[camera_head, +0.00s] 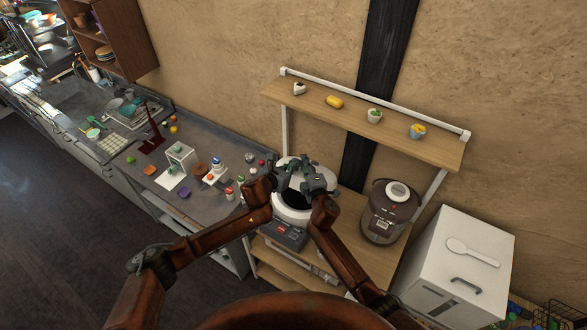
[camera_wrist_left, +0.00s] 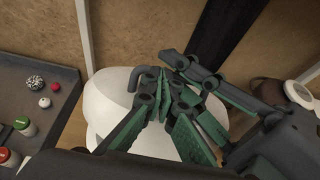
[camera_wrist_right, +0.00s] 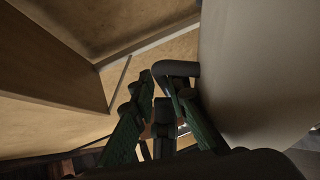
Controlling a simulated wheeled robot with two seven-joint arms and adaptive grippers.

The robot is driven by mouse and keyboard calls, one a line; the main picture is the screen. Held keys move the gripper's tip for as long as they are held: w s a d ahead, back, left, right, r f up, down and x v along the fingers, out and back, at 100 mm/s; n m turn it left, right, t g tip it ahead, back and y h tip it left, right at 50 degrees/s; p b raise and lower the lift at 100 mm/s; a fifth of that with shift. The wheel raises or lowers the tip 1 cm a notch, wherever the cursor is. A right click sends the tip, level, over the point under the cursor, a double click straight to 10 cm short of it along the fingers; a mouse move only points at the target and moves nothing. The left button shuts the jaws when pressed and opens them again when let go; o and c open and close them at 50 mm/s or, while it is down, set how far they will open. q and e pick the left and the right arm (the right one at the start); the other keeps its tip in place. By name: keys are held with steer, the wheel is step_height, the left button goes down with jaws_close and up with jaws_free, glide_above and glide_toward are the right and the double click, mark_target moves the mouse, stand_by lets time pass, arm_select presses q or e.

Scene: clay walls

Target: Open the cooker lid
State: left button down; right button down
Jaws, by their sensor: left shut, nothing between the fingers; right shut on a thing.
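The white cooker (camera_head: 305,216) stands on the wooden shelf unit, its control panel facing the front. A dark opening shows inside its white rim, and the lid (camera_head: 291,160) appears raised at the back. The pale lid also shows in the left wrist view (camera_wrist_left: 112,95), and a large pale surface fills the right of the right wrist view. My left gripper (camera_head: 283,176) is shut and empty by the lid.
A brown rice cooker (camera_head: 388,212) stands to the right, with a white box (camera_head: 458,265) beyond it. A wooden shelf (camera_head: 370,122) with small items hangs above. Several small jars and items crowd the grey counter (camera_head: 215,205) at the left.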

steer(key=shift+w+d+r, duration=0.3)
steer(key=shift+d+r, duration=0.05)
steer(key=shift+r, duration=0.35)
steer(key=c, duration=2.3)
jaws_free()
steer(key=shift+c, duration=0.2)
arm_select(q)
steer(key=shift+d, duration=0.15)
arm_select(e)
steer(key=shift+d+f, duration=0.15)
steer(key=shift+f, duration=0.05)
steer(key=shift+f, duration=0.2)
steer(key=shift+s, duration=0.1)
